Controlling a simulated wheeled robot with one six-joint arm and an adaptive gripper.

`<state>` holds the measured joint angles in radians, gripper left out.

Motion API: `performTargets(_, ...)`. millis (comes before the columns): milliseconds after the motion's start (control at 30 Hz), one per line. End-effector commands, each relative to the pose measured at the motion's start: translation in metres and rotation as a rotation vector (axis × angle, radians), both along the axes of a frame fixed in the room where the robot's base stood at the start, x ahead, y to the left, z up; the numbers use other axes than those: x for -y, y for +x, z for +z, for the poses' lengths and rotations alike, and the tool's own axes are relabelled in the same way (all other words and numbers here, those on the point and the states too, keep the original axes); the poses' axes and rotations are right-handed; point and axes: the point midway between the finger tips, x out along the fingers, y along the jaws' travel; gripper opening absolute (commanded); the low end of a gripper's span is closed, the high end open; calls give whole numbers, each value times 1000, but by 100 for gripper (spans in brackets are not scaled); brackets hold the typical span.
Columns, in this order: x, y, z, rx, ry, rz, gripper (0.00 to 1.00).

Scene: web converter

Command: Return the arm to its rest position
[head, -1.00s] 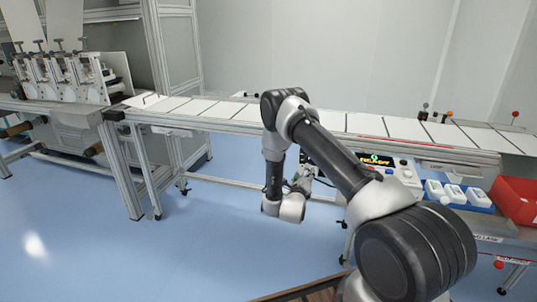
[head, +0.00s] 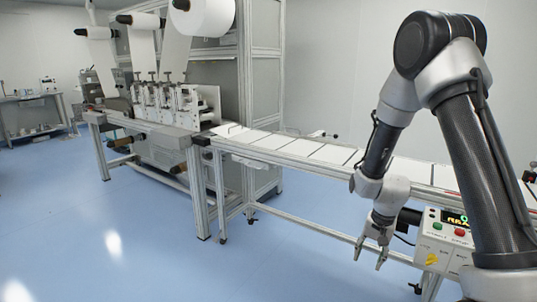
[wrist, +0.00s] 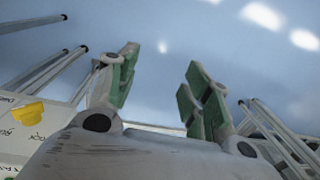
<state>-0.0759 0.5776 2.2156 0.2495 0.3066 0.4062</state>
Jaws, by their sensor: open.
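My gripper (head: 372,258) hangs at the end of my arm in the head view, fingers pointing down, in front of the conveyor's near side and left of the control box. In the wrist view my gripper (wrist: 160,88) shows its two green-padded fingers spread apart, with nothing between them but blurred blue floor. My arm is folded, with its elbow high at the upper right of the head view.
The control box (head: 440,243) with coloured buttons is close right of my gripper. The conveyor (head: 315,152) carries white sheets toward the converter machine (head: 180,105) with paper rolls (head: 203,15). A bench (head: 35,98) stands far left. Blue floor (head: 120,225) is open at left.

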Motion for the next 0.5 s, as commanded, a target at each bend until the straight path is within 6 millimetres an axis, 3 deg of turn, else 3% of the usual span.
performTargets(33,1,-16,33,-18,5,90,49)
performTargets(200,11,-81,122,-85,9,366,49)
performTargets(400,30,-155,204,-85,-25,559,49)
performTargets(500,39,-185,235,-42,-58,586,49)
